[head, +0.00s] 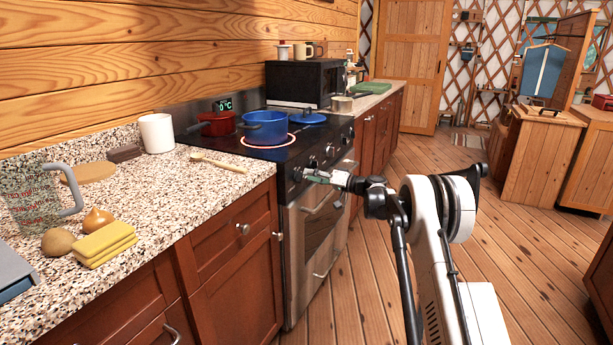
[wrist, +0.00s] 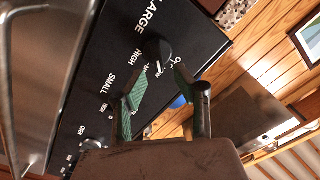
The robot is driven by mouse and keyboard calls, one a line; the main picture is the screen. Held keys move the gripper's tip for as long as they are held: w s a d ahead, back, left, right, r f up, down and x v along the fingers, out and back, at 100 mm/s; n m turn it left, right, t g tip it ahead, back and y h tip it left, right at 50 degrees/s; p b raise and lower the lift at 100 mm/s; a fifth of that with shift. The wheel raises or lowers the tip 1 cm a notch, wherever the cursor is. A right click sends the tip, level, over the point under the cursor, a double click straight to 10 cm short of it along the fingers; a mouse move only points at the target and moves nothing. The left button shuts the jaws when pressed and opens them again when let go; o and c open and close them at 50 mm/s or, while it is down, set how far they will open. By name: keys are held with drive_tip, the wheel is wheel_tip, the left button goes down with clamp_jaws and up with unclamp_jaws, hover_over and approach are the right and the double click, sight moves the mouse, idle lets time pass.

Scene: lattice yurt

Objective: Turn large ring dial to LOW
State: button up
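The large ring dial (wrist: 157,50) is a dark round knob on the black panel, beside the LARGE label and between the words HIGH and another partly hidden word. LOW cannot be read clearly. My gripper (wrist: 161,72) is open in the wrist view, its green-padded fingers apart on either side of the dial near its edge. I cannot tell whether they touch it. In the head view my gripper (head: 312,175) is at the front panel of the stove (head: 320,225) and hides part of the knobs. A burner ring (head: 291,139) glows red under the blue pot (head: 265,127).
A red pan (head: 217,124) and a blue lid (head: 307,117) are on the stove top. The oven handle (head: 322,200) sticks out just below my gripper. A wooden spoon (head: 220,162) lies on the counter to the left. The floor right of the stove is clear.

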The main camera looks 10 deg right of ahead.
drive_tip(key=v, duration=0.9)
drive_tip(key=shift+s+d, duration=0.25)
drive_tip(key=shift+r, duration=0.1)
drive_tip(key=s+a+r+g+h+p, duration=0.2)
drive_tip(key=s+a+r+h, duration=0.1)
drive_tip(key=s+a+r, duration=0.6)
drive_tip(key=s+a+r+m+g+h+p, duration=0.1)
drive_tip(key=s+a+r+h, duration=0.1)
drive_tip(key=s+r, duration=0.35)
drive_tip(key=s+a+r+g+h+p, duration=0.1)
drive_tip(key=s+a+r+h+p, duration=0.15)
drive_tip(key=s, duration=0.65)
drive_tip(key=s+d+f+h+p, duration=0.1)
drive_tip(key=s+h+p, duration=0.1)
drive_tip(key=s, duration=1.5)
drive_tip(key=s+d+f+h+p, duration=0.1)
drive_tip(key=s+h, duration=0.3)
drive_tip(key=s, duration=1.4)
drive_tip(key=shift+d+f+h+p, duration=0.35)
drive_tip(key=shift+d+f+p, duration=0.05)
drive_tip(key=shift+p, duration=0.4)
